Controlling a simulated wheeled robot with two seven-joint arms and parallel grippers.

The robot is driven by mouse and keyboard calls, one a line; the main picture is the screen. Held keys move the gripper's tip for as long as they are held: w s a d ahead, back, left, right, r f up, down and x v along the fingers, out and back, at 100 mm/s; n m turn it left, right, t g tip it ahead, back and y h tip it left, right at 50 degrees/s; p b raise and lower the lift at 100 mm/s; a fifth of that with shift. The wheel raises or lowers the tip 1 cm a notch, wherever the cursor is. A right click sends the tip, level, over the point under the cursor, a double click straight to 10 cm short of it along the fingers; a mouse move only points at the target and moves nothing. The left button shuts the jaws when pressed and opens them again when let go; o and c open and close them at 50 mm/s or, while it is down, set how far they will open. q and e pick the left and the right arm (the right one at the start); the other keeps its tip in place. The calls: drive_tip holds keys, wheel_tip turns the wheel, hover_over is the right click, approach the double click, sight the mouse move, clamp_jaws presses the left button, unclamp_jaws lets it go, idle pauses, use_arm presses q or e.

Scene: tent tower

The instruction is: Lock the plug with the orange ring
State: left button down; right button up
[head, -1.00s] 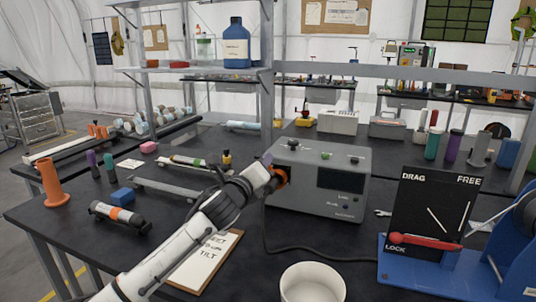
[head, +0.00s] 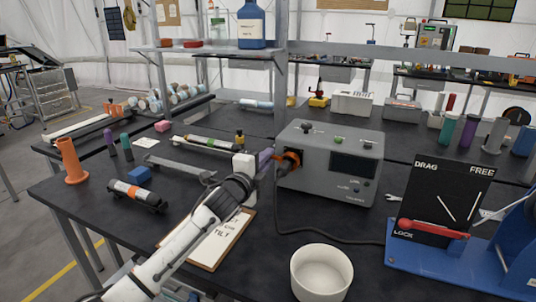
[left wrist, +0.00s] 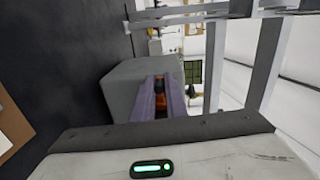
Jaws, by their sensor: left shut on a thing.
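The orange ring (head: 291,160) sits around a dark plug on the left side of the grey instrument box (head: 335,180). My left gripper (head: 268,160) comes in from the left, with its purple fingers at the ring. In the left wrist view, the fingers of my left gripper (left wrist: 160,98) point at the grey box (left wrist: 120,85), and a bit of the orange ring (left wrist: 159,86) shows between them. The gripper is shut on the ring. The fingers hide much of the ring and plug. My right gripper is not in view.
A black cable (head: 315,231) runs along the table from below the box. A white bowl (head: 322,272) stands in front, and a clipboard (head: 215,243) lies under my arm. A blue stand with a black panel (head: 440,205) is at the right. Shelf posts rise behind the box.

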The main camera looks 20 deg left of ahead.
use_arm(q)
drive_tip(key=shift+f+n, duration=0.3)
drive_tip(key=shift+n, duration=0.4)
drive_tip(key=shift+f, duration=0.1)
drive_tip(key=c, duration=1.8)
unclamp_jaws()
drive_tip(key=s, duration=1)
drive_tip(key=shift+s+a+r, duration=0.15)
drive_tip(key=shift+r, duration=0.05)
